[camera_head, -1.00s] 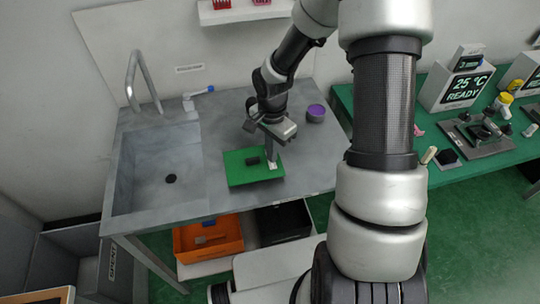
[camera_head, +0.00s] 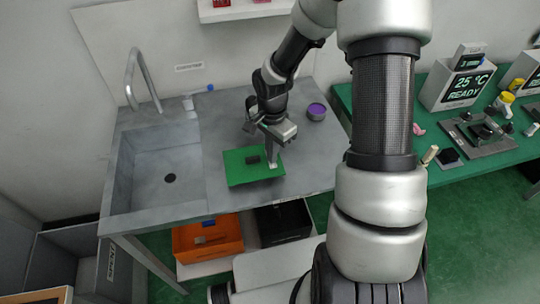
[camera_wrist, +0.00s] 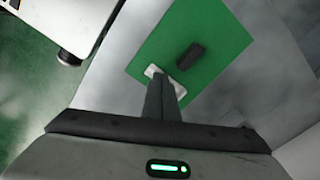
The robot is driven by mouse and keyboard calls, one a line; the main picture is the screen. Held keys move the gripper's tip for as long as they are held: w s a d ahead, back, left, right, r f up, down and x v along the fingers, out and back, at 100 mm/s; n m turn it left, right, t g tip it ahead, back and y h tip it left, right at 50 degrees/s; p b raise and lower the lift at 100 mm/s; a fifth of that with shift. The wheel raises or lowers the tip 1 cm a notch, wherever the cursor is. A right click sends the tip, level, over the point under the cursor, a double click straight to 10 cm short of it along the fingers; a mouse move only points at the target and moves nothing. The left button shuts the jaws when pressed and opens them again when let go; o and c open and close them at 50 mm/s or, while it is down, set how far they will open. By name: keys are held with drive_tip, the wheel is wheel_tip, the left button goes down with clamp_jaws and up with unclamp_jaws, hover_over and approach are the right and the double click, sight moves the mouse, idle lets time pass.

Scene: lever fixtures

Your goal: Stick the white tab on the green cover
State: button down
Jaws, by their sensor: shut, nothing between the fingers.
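The green cover (camera_head: 240,172) lies flat on the grey worktop, with a small dark block (camera_head: 252,160) on it. The cover (camera_wrist: 212,28) and the dark block (camera_wrist: 190,56) also show in the wrist view. The white tab (camera_wrist: 152,71) lies at the cover's edge, partly hidden behind my fingertips. My gripper (camera_head: 271,163) points down over the right part of the cover. In the wrist view my gripper (camera_wrist: 162,80) is shut, with its fingertips over the tab. I cannot tell whether they touch or press it.
A sink (camera_head: 165,170) is left of the cover. A purple round container (camera_head: 316,111) stands behind and to the right. An orange bin (camera_head: 208,238) and a black bin (camera_head: 283,222) sit below the worktop. A green bench (camera_head: 480,165) with devices is at right.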

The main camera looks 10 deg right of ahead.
idle(0.6)
wheel_tip(320, 180, up, 7)
drive_tip(key=p, duration=0.4)
idle(0.3)
idle(0.5)
wheel_tip(320, 180, up, 11)
drive_tip(key=s+d+n+t+h, duration=0.1)
drive_tip(key=s+n, duration=0.1)
drive_tip(key=n, duration=0.1)
drive_tip(key=s+a+r+n+t+y, duration=0.1)
drive_tip(key=s+r+n+t, duration=0.3)
drive_tip(key=s+r+n, duration=0.5)
drive_tip(key=s+r, duration=0.7)
drive_tip(key=shift+s+t, duration=0.2)
drive_tip(key=shift+t, duration=0.1)
drive_tip(key=shift+w, duration=0.1)
